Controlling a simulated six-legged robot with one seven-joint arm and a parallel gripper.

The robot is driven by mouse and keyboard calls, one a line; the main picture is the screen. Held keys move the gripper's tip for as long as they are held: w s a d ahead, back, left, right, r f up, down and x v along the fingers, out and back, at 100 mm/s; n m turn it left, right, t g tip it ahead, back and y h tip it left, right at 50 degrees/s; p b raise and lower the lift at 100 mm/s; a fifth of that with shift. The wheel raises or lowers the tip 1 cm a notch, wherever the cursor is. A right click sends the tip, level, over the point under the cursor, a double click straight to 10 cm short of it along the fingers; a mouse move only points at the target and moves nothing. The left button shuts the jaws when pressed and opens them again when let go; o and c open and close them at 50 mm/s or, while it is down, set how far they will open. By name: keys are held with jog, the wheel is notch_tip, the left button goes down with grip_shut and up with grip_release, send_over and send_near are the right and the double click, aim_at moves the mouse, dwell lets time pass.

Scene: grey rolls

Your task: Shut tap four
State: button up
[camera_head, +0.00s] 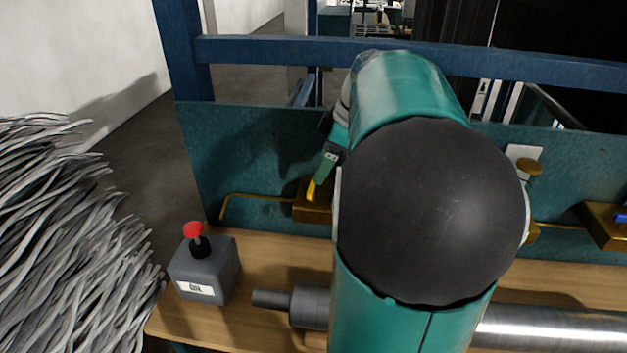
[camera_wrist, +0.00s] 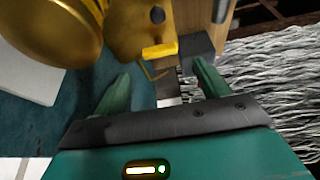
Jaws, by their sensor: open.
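In the wrist view my gripper (camera_wrist: 162,70) is open, its two green fingers apart. A tap's yellow handle (camera_wrist: 160,50) lies just beyond the gap between the fingertips, and neither finger visibly touches it. The handle sits on a brass tap body (camera_wrist: 135,28). In the head view the yellow handle (camera_head: 311,191) shows beside my gripper finger (camera_head: 327,165), in front of a brass block (camera_head: 312,210) on the teal panel. My arm hides much of this tap. I see no number that marks it as tap four.
Another brass block (camera_head: 605,225) with a blue handle (camera_head: 621,217) is at the right. A large round brass knob (camera_wrist: 48,28) is left of my gripper.

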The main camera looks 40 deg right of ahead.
aim_at(312, 185)
jog(key=x, duration=0.6)
jog(key=shift+w+a+f, duration=0.1)
jog(key=shift+f, duration=0.1)
jog(key=c, duration=1)
